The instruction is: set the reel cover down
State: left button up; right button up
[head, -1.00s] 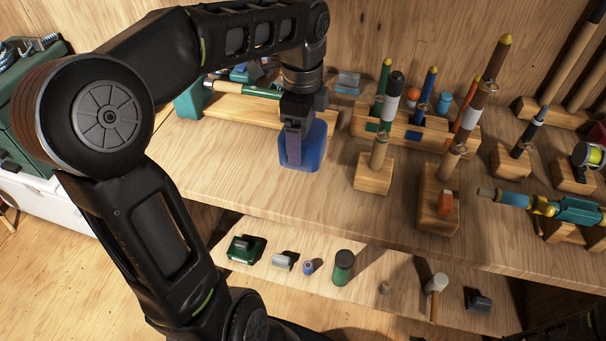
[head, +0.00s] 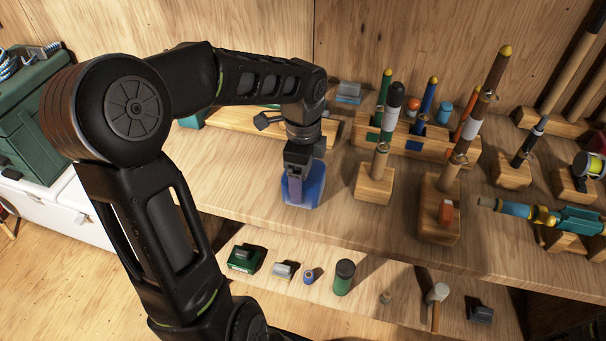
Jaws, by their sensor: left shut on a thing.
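The blue reel cover (head: 314,188) is in my left gripper (head: 298,172), over the front left part of the wooden bench top (head: 240,185). The gripper points down and is shut on the cover, hiding part of its upper side. The cover looks upright and close to the bench surface; I cannot tell whether it touches. My right gripper is not in view.
A wooden block with a rod section (head: 374,187) stands just right of the cover. A rack of upright rods (head: 430,140) is behind it. A lower shelf (head: 320,270) in front holds several small items. Bare bench lies left of the cover.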

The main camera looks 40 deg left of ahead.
pick_arm(q)
jog(key=shift+f, duration=0.15)
jog(key=o, duration=1.2)
notch_tip(320, 180, up, 12)
jog(key=shift+r, duration=0.15)
dwell(0.3)
